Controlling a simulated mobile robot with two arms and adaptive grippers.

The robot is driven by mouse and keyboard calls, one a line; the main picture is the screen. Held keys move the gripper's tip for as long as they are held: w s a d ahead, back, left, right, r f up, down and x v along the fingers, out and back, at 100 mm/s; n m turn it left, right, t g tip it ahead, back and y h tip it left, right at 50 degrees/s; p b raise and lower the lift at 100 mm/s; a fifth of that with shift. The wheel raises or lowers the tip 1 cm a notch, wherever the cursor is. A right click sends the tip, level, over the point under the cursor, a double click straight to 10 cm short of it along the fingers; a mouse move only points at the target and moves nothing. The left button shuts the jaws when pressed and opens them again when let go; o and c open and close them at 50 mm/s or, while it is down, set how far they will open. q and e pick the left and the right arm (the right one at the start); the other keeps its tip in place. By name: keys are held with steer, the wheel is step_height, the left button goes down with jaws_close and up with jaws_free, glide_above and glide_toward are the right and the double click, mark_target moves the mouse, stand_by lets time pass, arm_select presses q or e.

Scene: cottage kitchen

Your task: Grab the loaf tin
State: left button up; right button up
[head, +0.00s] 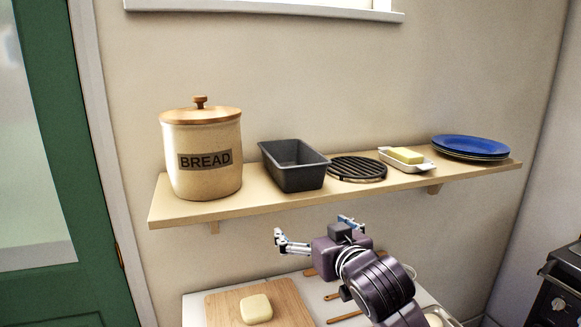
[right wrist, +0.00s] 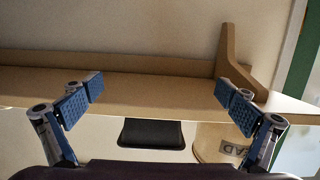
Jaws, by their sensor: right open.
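The loaf tin (head: 296,173) is a dark grey, open rectangular tin on the wooden wall shelf, between the bread crock and a round black trivet. In the right wrist view, part of the dark tin (right wrist: 152,134) shows beyond the shelf edge; the shelf hides the rest. My right gripper (head: 312,229) is open and empty, below and in front of the shelf, lower than the tin and apart from it. Its spread fingers (right wrist: 160,90) also show in the right wrist view with nothing between them. My left gripper is not in view.
The shelf (head: 258,201) also holds the bread crock (head: 201,157), the trivet (head: 357,169), a butter dish (head: 407,159) and blue plates (head: 470,147). A shelf bracket (right wrist: 236,62) shows in the right wrist view. Below is a cutting board (head: 285,301) with a pale block (head: 256,309).

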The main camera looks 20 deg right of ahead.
mark_target(306, 171)
steer(key=r, duration=0.3)
steer(key=w+r+t, duration=0.1)
steer(key=r, duration=0.3)
steer(key=r+t, duration=0.1)
steer(key=r, duration=0.3)
steer(key=shift+w+d+r, duration=0.1)
steer(key=shift+w+d, duration=0.15)
steer(key=shift+w, duration=0.1)
steer(key=w+p, duration=0.2)
steer(key=w, duration=0.3)
steer(key=shift+w+a+p, duration=0.1)
steer(key=shift+w+p, duration=0.1)
steer(key=shift+p, duration=0.15)
steer(key=shift+w, duration=0.55)
steer(key=shift+w+p, duration=0.2)
steer(key=shift+p, duration=0.2)
steer(key=w+p, duration=0.2)
steer(key=w, duration=0.2)
steer(key=shift+w+a+p, duration=0.1)
steer(key=shift+p, duration=0.2)
steer(key=shift+w, duration=0.25)
